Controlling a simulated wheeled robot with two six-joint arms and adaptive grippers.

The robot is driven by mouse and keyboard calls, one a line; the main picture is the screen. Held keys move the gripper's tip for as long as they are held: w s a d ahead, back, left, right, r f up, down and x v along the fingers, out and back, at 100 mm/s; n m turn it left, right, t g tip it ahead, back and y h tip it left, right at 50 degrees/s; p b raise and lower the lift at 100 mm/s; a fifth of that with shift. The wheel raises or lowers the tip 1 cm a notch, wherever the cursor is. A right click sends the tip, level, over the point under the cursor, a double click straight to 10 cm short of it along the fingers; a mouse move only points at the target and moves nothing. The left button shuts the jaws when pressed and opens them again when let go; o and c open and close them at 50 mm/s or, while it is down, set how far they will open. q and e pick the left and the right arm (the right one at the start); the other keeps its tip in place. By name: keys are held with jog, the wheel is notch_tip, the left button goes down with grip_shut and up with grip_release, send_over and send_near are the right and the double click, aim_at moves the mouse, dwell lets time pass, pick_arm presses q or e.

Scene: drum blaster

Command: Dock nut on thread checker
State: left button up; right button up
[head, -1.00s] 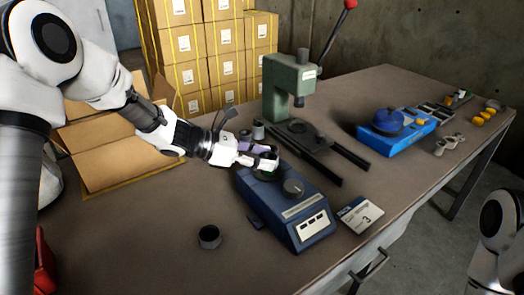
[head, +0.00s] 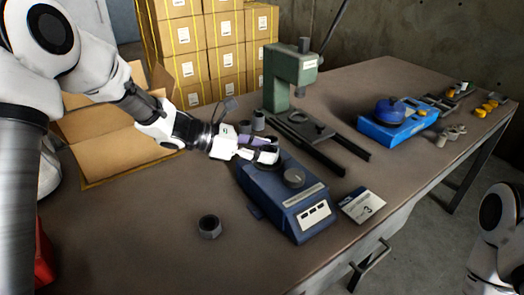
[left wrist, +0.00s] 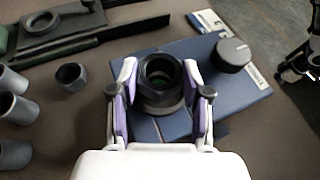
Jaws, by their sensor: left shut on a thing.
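The thread checker (head: 292,206) is a dark blue box with a round knob and a light label panel on the table. My left gripper (head: 266,153) is over its rear left end. In the left wrist view, my left gripper (left wrist: 160,92) is shut on a dark grey nut (left wrist: 161,70), one finger on each side. The nut lines up with a round dark base on the thread checker (left wrist: 205,62). Whether the nut touches that base or hangs just above it, I cannot tell. In the head view the fingers mostly hide the nut.
A loose nut (head: 209,227) lies left of the checker. A green press (head: 292,75) with dark rails is behind the checker. A card (head: 362,206) marked 3 lies to its right, and a blue unit (head: 397,125) farther right.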

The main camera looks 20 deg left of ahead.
dwell(0.6)
pick_arm(q)
jog(key=shift+b, duration=0.35)
jog(key=shift+f+b, duration=0.55)
jog(key=shift+b, duration=0.05)
jog(key=o, duration=1.1)
jog(key=shift+c, duration=0.2)
